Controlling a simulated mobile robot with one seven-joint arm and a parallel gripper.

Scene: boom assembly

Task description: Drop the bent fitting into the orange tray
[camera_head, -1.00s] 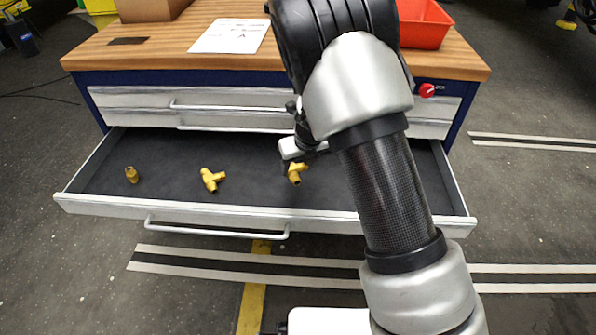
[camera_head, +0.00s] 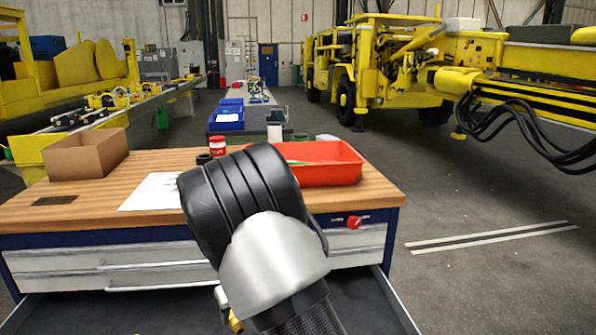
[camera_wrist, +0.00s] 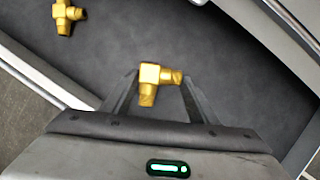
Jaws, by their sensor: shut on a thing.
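The bent fitting (camera_wrist: 149,84), a brass-coloured elbow, sits between the fingers of my gripper (camera_wrist: 158,92) in the wrist view. The gripper is shut on it, over the dark floor of the open drawer. In the head view my arm hides most of the gripper, and a bit of yellow fitting (camera_head: 235,321) shows low beside the arm. The orange tray (camera_head: 335,174) stands on the workbench top at the back right, beyond my arm. My arm covers its left front part, and something pale green shows at its left end.
The open drawer (camera_head: 160,315) lies below the wooden bench top (camera_head: 110,215). Another brass fitting (camera_wrist: 67,17) lies in the drawer. A cardboard box (camera_head: 88,158), a paper sheet (camera_head: 152,192) and a red-and-white jar (camera_head: 217,147) are on the bench. A red knob (camera_head: 354,222) juts from its front.

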